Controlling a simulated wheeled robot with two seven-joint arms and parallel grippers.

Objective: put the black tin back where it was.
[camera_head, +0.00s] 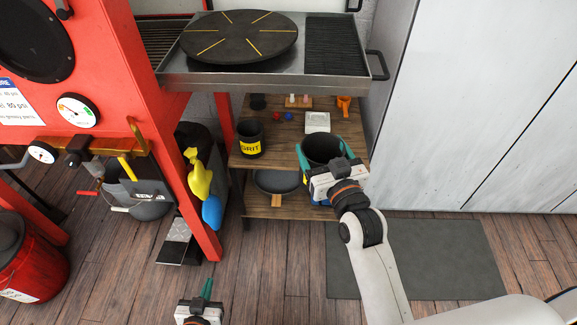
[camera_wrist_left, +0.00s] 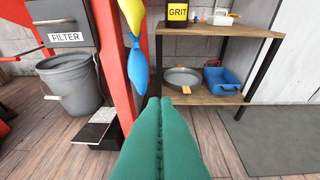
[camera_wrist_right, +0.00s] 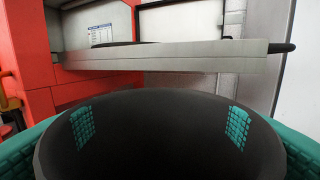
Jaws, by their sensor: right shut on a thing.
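My right gripper (camera_head: 332,152) is shut around a black tin (camera_head: 321,147), with a green finger on each side. The dark tin (camera_wrist_right: 160,130) fills the lower part of the right wrist view. In the head view it overlaps the right part of the wooden shelf unit (camera_head: 276,160); I cannot tell whether it touches the board. Another black tin, with a yellow GRIT label (camera_head: 250,147), stands on the upper board's left side. My left gripper (camera_head: 207,287) is low in front of the shelves; its green fingers (camera_wrist_left: 162,125) are together and empty.
The upper board also carries a white scale-like box (camera_head: 317,122) and an orange item (camera_head: 344,104). A grey pan (camera_head: 277,182) and a blue tray (camera_wrist_left: 224,80) are on the lower board. A steel bench with a turntable (camera_head: 240,38) overhangs the shelves. A red frame stands left.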

